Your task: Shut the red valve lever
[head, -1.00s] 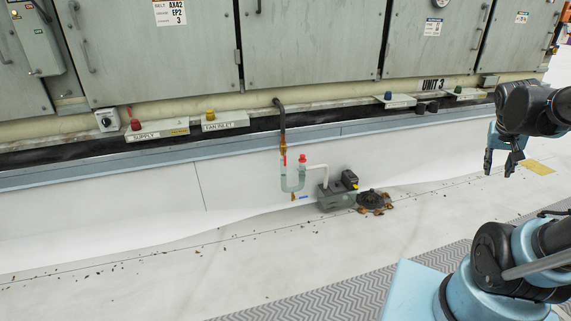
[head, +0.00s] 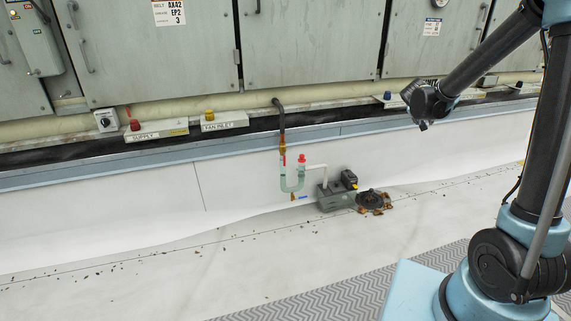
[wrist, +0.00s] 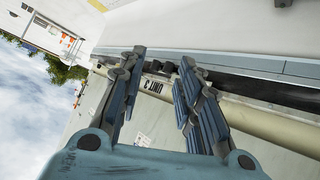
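A small red lever (head: 284,160) stands upright along the brass-coloured fitting at the foot of a dark hose in the head view, left of a red cap (head: 301,158) on a clear U-shaped trap (head: 292,187). The lever does not show in the wrist view. My gripper (wrist: 161,62) is open and empty in the wrist view, its two fingers well apart. In the head view my arm's end is up and right of the lever, clearly apart from it; the fingers are mostly hidden there.
A grey pump box (head: 334,194) and a drain with leaves (head: 372,201) are right of the trap. Shelves labelled SUPPLY (head: 157,132) and FAN INLET (head: 224,121) jut out above left.

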